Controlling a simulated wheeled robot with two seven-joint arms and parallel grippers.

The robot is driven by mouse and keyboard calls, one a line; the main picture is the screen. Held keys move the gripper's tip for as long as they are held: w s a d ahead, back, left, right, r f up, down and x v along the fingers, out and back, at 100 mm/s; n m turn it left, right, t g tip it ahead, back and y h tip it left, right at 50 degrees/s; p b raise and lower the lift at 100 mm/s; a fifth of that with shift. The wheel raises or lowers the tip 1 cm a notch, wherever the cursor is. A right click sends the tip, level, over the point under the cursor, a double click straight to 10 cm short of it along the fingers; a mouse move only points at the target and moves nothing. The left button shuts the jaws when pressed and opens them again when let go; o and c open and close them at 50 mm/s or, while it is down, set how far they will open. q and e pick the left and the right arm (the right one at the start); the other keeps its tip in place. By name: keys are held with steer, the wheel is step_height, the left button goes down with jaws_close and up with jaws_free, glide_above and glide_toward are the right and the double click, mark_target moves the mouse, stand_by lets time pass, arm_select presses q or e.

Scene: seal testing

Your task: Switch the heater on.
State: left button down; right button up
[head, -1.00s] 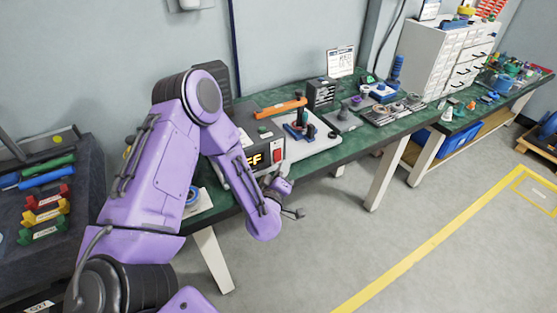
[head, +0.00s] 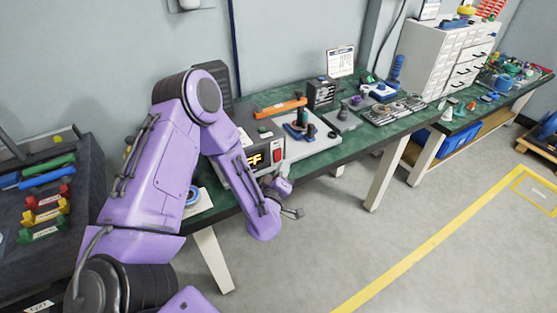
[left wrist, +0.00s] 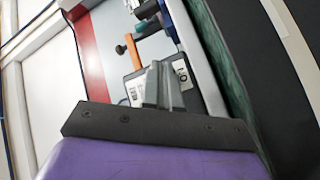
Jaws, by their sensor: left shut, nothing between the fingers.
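The heater (head: 247,163) is a grey box on the green bench, with a lit orange display (head: 253,158) partly hidden by my left arm; the letters "FF" show. A red switch (head: 279,153) is on its front face, right of the display. My left gripper (head: 298,213) is in front of the bench edge, below and slightly right of the switch, apart from it. In the left wrist view its fingers (left wrist: 162,86) are together and empty, in front of a dark part with white labels (left wrist: 181,71). My right gripper is not in view.
An orange-handled tool (head: 284,107) lies on the heater's far side. A white plate (head: 318,143) with a blue-and-black fixture (head: 298,131) is right of the heater. More parts and a white drawer cabinet (head: 432,60) stand further right. The floor before the bench is clear.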

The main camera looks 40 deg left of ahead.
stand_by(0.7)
arm_select(q)
steer(key=shift+w+a, duration=0.15)
steer(key=shift+a, duration=0.25)
steer(key=shift+w+a+f, duration=0.1)
steer(key=shift+a, duration=0.15)
stand_by(0.6)
steer(key=shift+d, duration=0.1)
steer(key=shift+s+d, duration=0.3)
steer(key=shift+d, duration=0.3)
steer(key=shift+d, duration=0.1)
steer(key=shift+s+d+r+b, duration=0.15)
steer(key=shift+s+d, duration=0.15)
steer(key=shift+d, duration=0.45)
steer(key=shift+s+d+r+b, duration=0.1)
steer(key=shift+s+d+b, duration=0.2)
steer(key=shift+d, duration=0.4)
steer(key=shift+s+d+r+b, duration=0.15)
steer(key=shift+s+d, duration=0.2)
steer(key=shift+d, duration=0.4)
